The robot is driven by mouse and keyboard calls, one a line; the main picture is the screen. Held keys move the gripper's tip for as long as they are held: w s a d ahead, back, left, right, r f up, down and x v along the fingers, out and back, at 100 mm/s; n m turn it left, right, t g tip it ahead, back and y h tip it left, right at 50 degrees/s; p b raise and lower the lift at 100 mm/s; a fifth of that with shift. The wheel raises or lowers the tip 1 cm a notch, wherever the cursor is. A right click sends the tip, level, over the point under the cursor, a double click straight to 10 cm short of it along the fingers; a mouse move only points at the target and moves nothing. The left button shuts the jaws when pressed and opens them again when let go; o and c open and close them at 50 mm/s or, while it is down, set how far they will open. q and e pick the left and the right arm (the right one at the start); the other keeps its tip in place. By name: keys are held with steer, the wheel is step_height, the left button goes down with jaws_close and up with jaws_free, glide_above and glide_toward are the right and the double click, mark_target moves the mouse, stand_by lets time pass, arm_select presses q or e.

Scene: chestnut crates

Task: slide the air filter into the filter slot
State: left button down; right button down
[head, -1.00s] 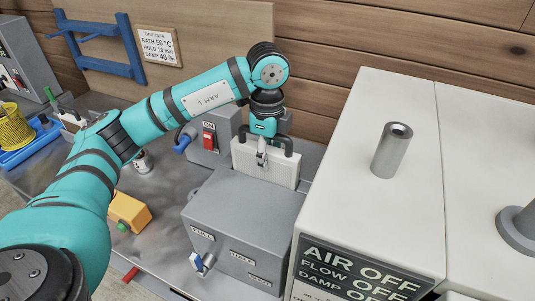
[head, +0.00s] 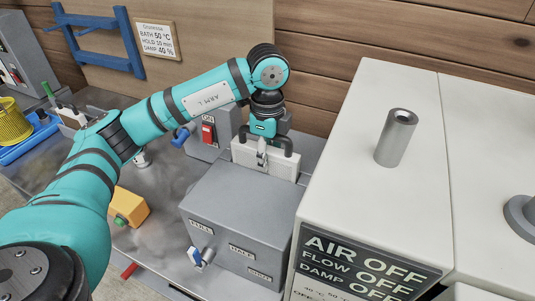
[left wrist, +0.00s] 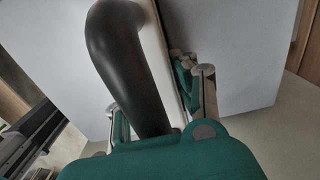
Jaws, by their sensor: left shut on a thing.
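The air filter is a white panel (head: 280,166) with a dark handle (head: 289,146) on top. It stands upright at the back of a grey metal box (head: 240,200), its lower part hidden by the box. My left gripper (head: 262,152) points down and is shut on the filter's handle. In the left wrist view, the dark curved handle (left wrist: 125,60) lies between the green fingers (left wrist: 160,112). The filter slot's opening is hidden, so I cannot tell how deep the filter sits in it. My right gripper is out of view.
A white cabinet (head: 350,150) with an "AIR OFF" panel (head: 360,262) stands close on the right, a metal post (head: 396,138) on top. A grey switch box (head: 222,130) with a red switch is behind left. A yellow box (head: 128,206) sits on the bench.

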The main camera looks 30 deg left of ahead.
arm_select(q)
steer(key=shift+f+b, duration=0.45)
steer(key=shift+f, duration=0.25)
steer(key=c, duration=1)
jaws_free()
steer(key=shift+o, duration=0.2)
step_height(320, 180, up, 12)
steer(key=shift+r, duration=0.1)
